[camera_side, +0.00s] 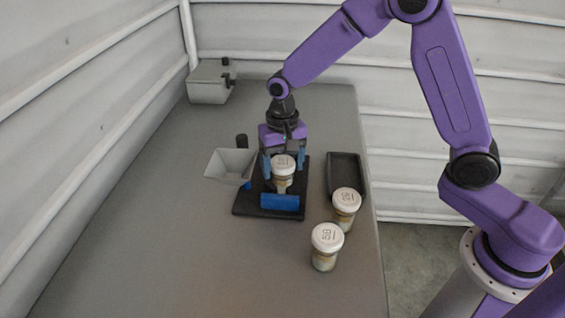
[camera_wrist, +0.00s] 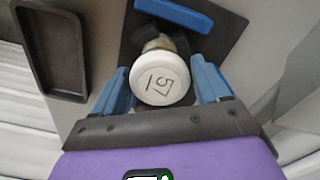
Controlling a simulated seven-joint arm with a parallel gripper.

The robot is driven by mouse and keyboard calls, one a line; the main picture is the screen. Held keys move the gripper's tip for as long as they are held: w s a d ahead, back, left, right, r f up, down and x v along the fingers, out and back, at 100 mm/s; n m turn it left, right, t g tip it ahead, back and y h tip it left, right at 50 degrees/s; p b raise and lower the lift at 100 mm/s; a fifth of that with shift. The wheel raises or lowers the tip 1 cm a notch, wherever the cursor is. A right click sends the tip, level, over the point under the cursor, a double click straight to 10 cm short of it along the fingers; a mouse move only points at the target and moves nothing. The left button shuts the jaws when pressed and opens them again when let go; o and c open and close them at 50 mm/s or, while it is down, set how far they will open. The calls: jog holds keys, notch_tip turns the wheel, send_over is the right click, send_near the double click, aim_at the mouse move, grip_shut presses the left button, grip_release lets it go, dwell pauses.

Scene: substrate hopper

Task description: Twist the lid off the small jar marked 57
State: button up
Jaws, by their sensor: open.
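The small jar marked 57 (camera_side: 283,172) stands on a dark base plate (camera_side: 242,207), behind a blue block (camera_side: 280,202). My gripper (camera_side: 282,165) is over the jar, pointing down. Its blue fingers (camera_wrist: 163,92) are open, one on each side of the lid, with a gap showing in the wrist view. Most of the jar's body is hidden under the lid in the wrist view. The blue block also shows there (camera_wrist: 180,14).
Two other white-lidded jars, one nearer (camera_side: 326,247) and one behind it (camera_side: 346,207), stand to the right. A dark tray (camera_side: 331,180) lies right of the plate. A grey hopper (camera_side: 230,165) is at the left. A grey box (camera_side: 208,84) sits far back. The table's left front is clear.

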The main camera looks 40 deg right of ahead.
jog(key=m, duration=1.1)
jog(key=shift+c, duration=0.3)
jog(key=c, duration=0.5)
jog(key=shift+c, duration=0.2)
